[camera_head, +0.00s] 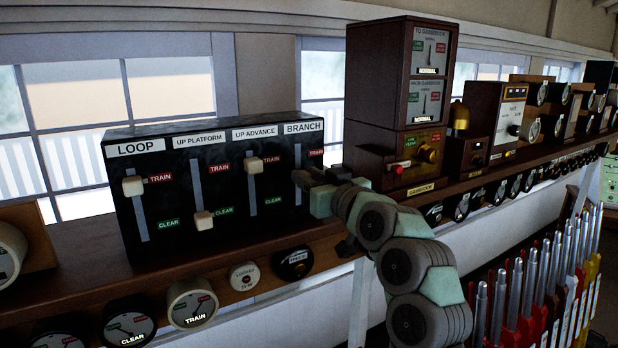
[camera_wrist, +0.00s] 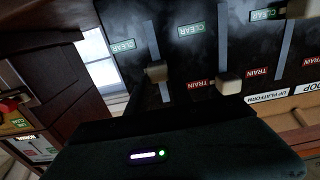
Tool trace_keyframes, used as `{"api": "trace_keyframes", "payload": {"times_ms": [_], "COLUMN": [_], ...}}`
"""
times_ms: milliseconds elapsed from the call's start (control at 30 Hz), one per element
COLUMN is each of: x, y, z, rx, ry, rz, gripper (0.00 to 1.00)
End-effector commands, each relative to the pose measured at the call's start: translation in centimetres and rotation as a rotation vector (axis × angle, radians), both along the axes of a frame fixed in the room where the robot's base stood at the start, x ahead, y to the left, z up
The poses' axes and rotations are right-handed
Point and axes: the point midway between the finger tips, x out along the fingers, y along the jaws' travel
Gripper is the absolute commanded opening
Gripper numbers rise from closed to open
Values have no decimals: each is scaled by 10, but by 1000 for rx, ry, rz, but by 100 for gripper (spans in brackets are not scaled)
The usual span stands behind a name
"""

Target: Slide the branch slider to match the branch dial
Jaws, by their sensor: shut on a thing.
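The black slider box (camera_head: 215,190) has several vertical slots, labelled LOOP, UP PLATFORM, UP ADVANCE and BRANCH. My gripper (camera_head: 308,181) is at the BRANCH slot, shut on the branch slider, and hides its knob in the head view. In the wrist view, which is turned over, the branch slider knob (camera_wrist: 156,71) sits between its CLEAR label and the TRAIN end, which my gripper body covers. The dial below the BRANCH end (camera_head: 294,262) may be the branch dial; its reading is too small to tell.
The up advance knob (camera_head: 253,165) is near TRAIN and the up platform knob (camera_head: 203,221) near CLEAR. The loop knob (camera_head: 132,185) is near TRAIN. A tall brown instrument case (camera_head: 372,85) stands close right of my gripper. Levers (camera_head: 530,290) stand at lower right.

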Motion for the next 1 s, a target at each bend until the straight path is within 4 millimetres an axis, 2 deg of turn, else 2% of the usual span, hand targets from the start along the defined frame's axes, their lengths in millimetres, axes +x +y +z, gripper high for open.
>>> {"api": "trace_keyframes", "payload": {"times_ms": [467, 1000], "x": [0, 0], "y": [1, 0], "z": [2, 50], "rx": [1, 1], "ry": [-2, -4], "rz": [2, -1], "gripper": [0, 0]}}
